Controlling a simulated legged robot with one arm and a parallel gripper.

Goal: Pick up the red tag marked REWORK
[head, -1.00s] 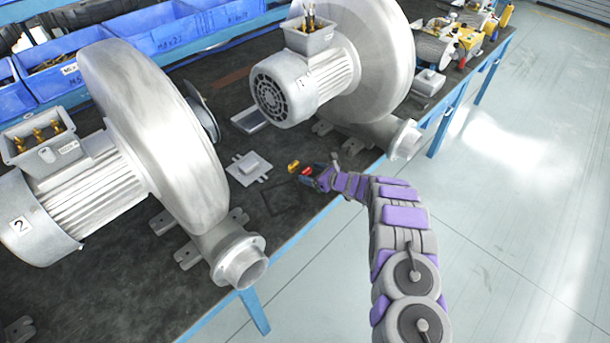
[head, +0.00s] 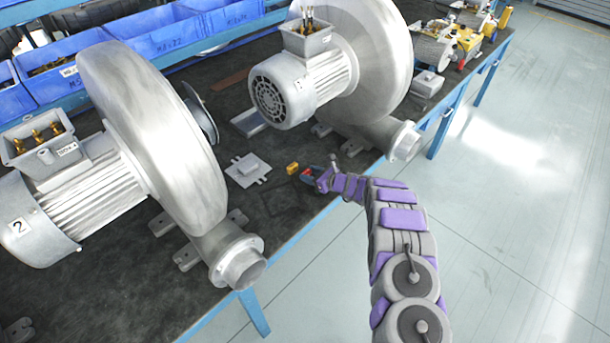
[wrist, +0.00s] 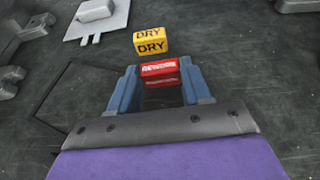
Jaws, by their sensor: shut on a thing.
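The red tag (wrist: 160,73) with white lettering sits between the two blue-grey fingers of my gripper (wrist: 160,83) in the wrist view. My gripper is shut on it. The lettering is too small to read surely. In the head view the red tag (head: 307,172) shows at the tip of my gripper (head: 311,175), low at the bench top. A yellow tag marked DRY (wrist: 151,42) stands just beyond the red one, apart from my fingers. It also shows in the head view (head: 292,168), left of my gripper.
Two large silver blowers (head: 165,140) (head: 365,60) stand left and behind on the dark bench (head: 130,275). A pale plate with a block (head: 248,169) lies left of the tags. Blue bins (head: 145,37) line the back. Open floor lies right of the bench edge.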

